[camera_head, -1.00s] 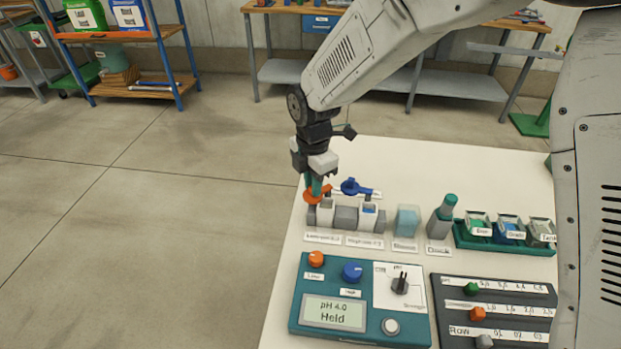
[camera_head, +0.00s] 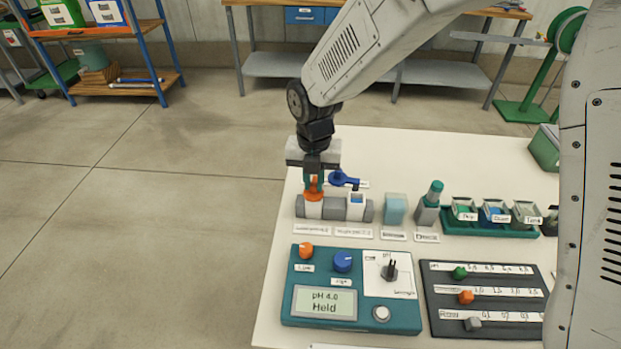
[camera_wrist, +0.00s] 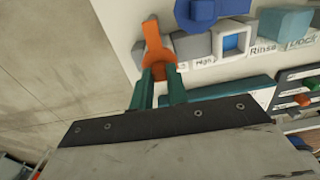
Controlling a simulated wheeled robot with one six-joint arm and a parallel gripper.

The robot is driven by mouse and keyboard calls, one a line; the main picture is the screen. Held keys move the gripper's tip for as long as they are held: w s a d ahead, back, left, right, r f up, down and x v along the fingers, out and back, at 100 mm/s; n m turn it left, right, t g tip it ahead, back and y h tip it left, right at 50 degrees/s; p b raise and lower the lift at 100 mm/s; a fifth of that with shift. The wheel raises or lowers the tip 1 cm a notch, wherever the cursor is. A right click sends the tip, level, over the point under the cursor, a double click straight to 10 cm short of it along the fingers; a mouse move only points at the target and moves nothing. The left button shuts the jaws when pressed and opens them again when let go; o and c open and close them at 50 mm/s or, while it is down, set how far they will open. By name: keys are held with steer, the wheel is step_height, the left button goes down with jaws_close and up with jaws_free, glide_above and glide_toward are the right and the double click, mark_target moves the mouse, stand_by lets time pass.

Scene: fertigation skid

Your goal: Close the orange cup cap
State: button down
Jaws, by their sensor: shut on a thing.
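The orange cup cap (camera_head: 313,189) sits over the left cup (camera_head: 314,208) in the grey holder at the table's left side, and it appears down on that cup. My gripper (camera_head: 314,181) points down above it, with its green fingers shut on the orange cap. In the wrist view the two fingers (camera_wrist: 160,82) meet the orange cap (camera_wrist: 157,47) on both sides. The cup's opening is hidden under the cap and fingers.
The blue cap (camera_head: 343,178) stands raised behind the open right cup (camera_head: 355,206). A pale blue rinse block (camera_head: 396,209) and a grey dock with a green-topped probe (camera_head: 430,205) stand to the right. The teal control box (camera_head: 352,290) lies in front, its display reading "pH 4.0 Held".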

mark_target(315, 184)
steer(key=shift+d+n, duration=0.1)
steer(key=shift+n, duration=0.2)
steer(key=c, duration=1.4)
jaws_free()
steer(key=shift+o, duration=0.2)
step_height(315, 184, up, 8)
steer(key=shift+f, duration=0.1)
